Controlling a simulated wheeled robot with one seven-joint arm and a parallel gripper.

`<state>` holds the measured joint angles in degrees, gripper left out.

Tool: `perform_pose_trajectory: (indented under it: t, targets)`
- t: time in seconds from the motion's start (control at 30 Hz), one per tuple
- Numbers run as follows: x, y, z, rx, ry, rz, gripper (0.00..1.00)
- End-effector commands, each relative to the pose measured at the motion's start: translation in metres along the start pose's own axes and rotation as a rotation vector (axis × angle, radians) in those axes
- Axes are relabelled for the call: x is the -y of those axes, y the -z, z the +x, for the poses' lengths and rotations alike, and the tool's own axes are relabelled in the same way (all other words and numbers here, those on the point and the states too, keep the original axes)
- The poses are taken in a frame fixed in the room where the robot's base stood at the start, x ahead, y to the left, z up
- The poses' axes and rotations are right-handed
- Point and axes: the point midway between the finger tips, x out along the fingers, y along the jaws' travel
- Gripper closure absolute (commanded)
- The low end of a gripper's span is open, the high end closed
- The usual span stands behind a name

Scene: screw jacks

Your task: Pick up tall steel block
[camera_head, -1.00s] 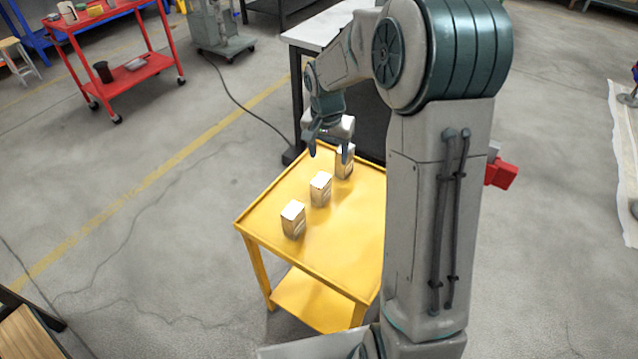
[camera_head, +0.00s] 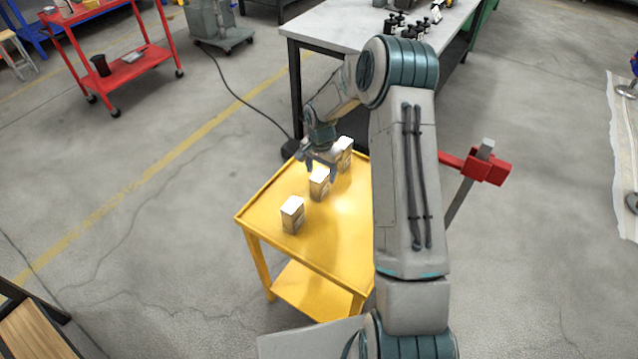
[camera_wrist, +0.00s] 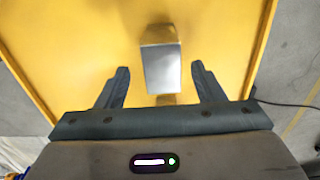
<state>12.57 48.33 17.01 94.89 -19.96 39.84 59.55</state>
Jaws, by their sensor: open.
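Three pale steel blocks stand upright in a row on the yellow cart (camera_head: 262,212): a near block (camera_head: 292,216), a middle block (camera_head: 319,185) and a far block (camera_head: 346,150). They look similar in height, so I cannot tell which is the tall one. My gripper (camera_head: 319,168) is open and empty, pointing down just over the middle block. In the wrist view a block (camera_wrist: 162,68) lies between the spread fingers (camera_wrist: 160,72), with a gap on each side. A piece of another block (camera_wrist: 166,99) shows near the palm, mostly hidden.
A light-topped workbench (camera_head: 330,32) stands behind the cart, with several black screw jacks (camera_head: 408,25) on it. A red trolley (camera_head: 130,65) is at the upper left. The far block stands close beside my gripper. The cart's left part is clear.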

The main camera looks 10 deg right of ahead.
Motion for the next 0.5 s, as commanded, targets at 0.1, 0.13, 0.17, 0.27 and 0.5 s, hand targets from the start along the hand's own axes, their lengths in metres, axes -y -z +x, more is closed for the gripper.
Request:
perform_pose_trajectory:
  t: [0.1,0.13,0.17,0.27,0.5]
  targets:
    - [0.0,0.0,0.007,0.0,0.001,0.0,0.38]
    - [0.0,0.0,0.009,0.0,0.001,0.0,0.38]
    - [0.0,0.0,0.01,0.0,0.001,0.0,0.38]
    - [0.001,-0.001,0.018,0.002,-0.001,-0.002,0.38]
    - [0.003,-0.003,0.048,0.002,0.0,-0.001,0.38]
